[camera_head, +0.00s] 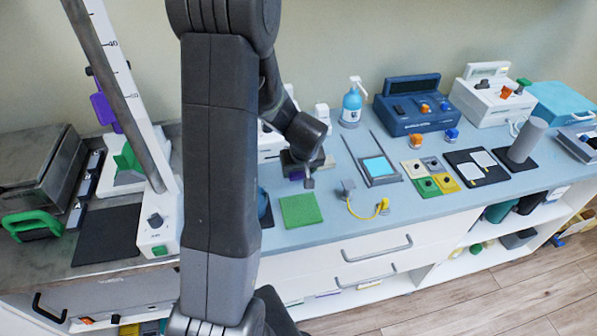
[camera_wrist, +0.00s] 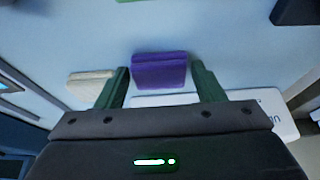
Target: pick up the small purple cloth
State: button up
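The small purple cloth (camera_wrist: 160,72) is a folded block in the wrist view, between the two fingers of my gripper (camera_wrist: 160,80). My gripper is open, with a green finger on each side of the cloth and narrow gaps showing; I cannot tell how deep the cloth sits between them. In the head view my gripper (camera_head: 306,172) is low over the pale blue counter, and a bit of purple cloth (camera_head: 296,175) shows beside it. The arm and gripper hide much of that spot.
A beige folded cloth (camera_wrist: 90,84) lies just left of the fingers in the wrist view. A green square (camera_head: 300,210) lies in front of my gripper on the counter (camera_head: 330,233). A grey connector with a yellow cable (camera_head: 358,208) and a framed tray (camera_head: 383,180) are to the right.

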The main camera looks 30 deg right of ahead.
aim_at(300, 173)
jog(key=c, duration=0.6)
jog(key=shift+r, duration=0.1)
notch_tip(300, 173, up, 10)
jog(key=shift+f+b, duration=0.1)
jog(key=shift+b, duration=0.25)
